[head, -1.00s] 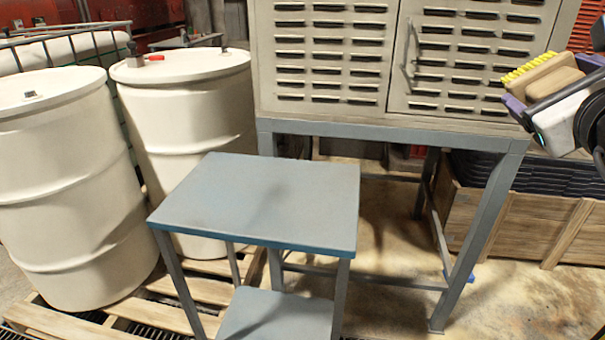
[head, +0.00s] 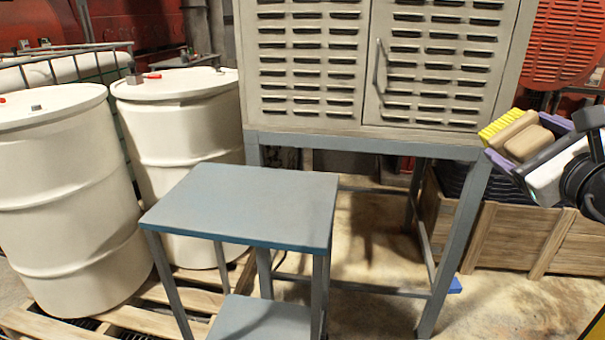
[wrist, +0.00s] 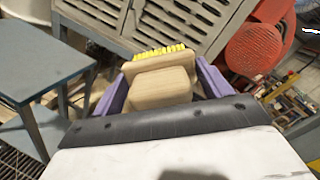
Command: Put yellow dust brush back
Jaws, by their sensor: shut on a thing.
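The dust brush (head: 524,136) has a tan wooden body and yellow bristles, and it is held in the air at the right of the head view. My gripper (head: 510,145) is shut on it, with a purple finger on either side of the wood. In the wrist view the brush (wrist: 160,85) sits between the purple fingers of my gripper (wrist: 163,88), bristles pointing away from the wrist. The brush is in front of the grey louvred cabinet and touches nothing else that I can see.
A small blue-grey table (head: 245,200) with a bare top stands centre-left. The louvred cabinet (head: 365,130) on legs stands behind it. White drums (head: 60,200) stand on a pallet at left. A wooden crate (head: 505,235) is below my gripper. Red machinery (wrist: 255,48) shows in the wrist view.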

